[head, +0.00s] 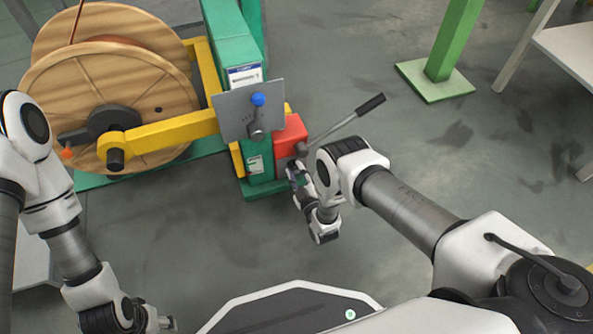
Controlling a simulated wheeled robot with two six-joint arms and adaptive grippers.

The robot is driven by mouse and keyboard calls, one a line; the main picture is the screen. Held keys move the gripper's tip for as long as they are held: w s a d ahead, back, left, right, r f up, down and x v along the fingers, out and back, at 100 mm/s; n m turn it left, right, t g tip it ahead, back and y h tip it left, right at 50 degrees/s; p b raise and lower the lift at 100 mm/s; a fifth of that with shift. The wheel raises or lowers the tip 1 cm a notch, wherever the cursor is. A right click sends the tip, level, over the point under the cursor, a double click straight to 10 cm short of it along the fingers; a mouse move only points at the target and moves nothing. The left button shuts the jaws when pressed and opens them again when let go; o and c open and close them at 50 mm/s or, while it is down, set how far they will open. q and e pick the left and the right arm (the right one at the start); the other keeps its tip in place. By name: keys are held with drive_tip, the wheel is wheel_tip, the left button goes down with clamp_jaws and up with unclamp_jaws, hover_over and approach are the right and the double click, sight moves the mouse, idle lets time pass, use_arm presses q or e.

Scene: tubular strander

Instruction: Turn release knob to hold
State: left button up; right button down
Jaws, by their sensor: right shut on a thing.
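The red pump body (290,136) sits on the right side of the green post, with a long grey lever (340,124) rising to the right to a black grip. My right gripper (297,172) is just below the red body, pointing up toward it and shut on a small part that its fingers hide. That part is at the place of the release knob; its setting cannot be read. My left gripper (165,322) is low at the bottom edge, far from the pump; its fingers are too small to read.
A grey plate (232,116) with a blue ball (258,99) and a dark handle stands left of the pump. A large wooden reel (60,75) and yellow arm (165,132) are at left. A green post (445,45) stands back right. Floor between is clear.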

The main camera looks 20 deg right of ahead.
drive_tip(key=n, duration=1.2)
drive_tip(key=shift+n+h, duration=0.3)
drive_tip(key=shift+a, duration=0.1)
idle(0.3)
drive_tip(key=c, duration=0.9)
unclamp_jaws()
drive_tip(key=shift+o, duration=0.2)
drive_tip(key=shift+f, duration=0.1)
drive_tip(key=s, duration=1.2)
drive_tip(key=shift+d+r, duration=0.2)
drive_tip(key=shift+r, duration=0.05)
